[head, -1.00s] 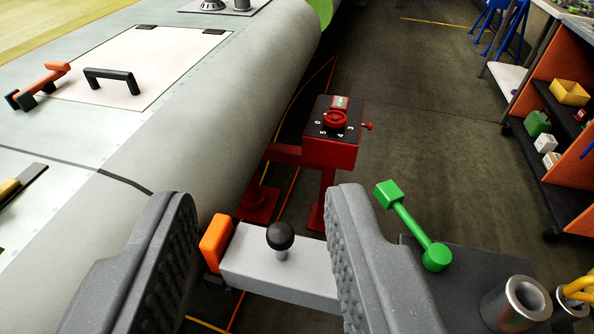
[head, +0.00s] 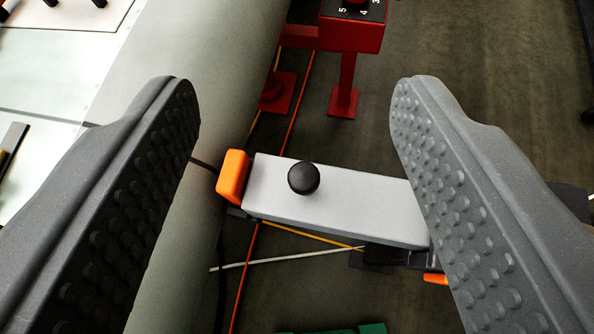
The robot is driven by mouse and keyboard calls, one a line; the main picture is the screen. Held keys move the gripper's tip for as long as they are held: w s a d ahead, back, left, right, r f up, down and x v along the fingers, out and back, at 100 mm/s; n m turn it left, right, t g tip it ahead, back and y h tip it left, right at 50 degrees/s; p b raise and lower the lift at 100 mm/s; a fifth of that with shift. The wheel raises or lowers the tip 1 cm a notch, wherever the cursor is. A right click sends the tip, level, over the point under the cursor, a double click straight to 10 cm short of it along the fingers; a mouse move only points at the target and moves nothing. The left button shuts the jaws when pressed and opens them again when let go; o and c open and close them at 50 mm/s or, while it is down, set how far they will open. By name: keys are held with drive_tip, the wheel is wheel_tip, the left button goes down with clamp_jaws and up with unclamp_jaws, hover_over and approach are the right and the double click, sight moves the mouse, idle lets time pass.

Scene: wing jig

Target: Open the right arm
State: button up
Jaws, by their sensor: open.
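The right arm (head: 365,202) is a light grey bar lying across the lower middle of the head view. Its left end carries an orange pad (head: 233,177) close against the wing's rounded edge; I cannot tell whether they touch. A black ball knob (head: 303,178) stands on top of the bar near the pad. My gripper (head: 290,95) is open and empty, its two grey fingers on either side of the knob, with a wide gap to each. The bar's right end is hidden behind my right finger.
The pale wing (head: 170,60) fills the left side. A red stand (head: 347,50) with a numbered dial box rises beyond the arm. Cables (head: 290,123) run along the floor below. A green object (head: 370,328) shows at the bottom edge. Bare floor (head: 500,70) lies at upper right.

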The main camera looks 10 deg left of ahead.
drive_tip(key=w+f+m+g+p, duration=0.3)
drive_tip(key=w+g+p, duration=0.35)
drive_tip(key=p, duration=0.85)
drive_tip(key=m+g+p, duration=0.3)
drive_tip(key=g+p, duration=0.3)
drive_tip(key=p, duration=1)
approach(303, 174)
drive_tip(key=shift+y, duration=0.3)
drive_tip(key=f+p, duration=0.1)
drive_tip(key=f, duration=0.2)
drive_tip(key=f+p, duration=0.1)
drive_tip(key=f, duration=0.2)
drive_tip(key=f+p, duration=0.1)
drive_tip(key=f, duration=0.2)
drive_tip(key=shift+d+f, duration=0.15)
drive_tip(key=shift+d, duration=0.1)
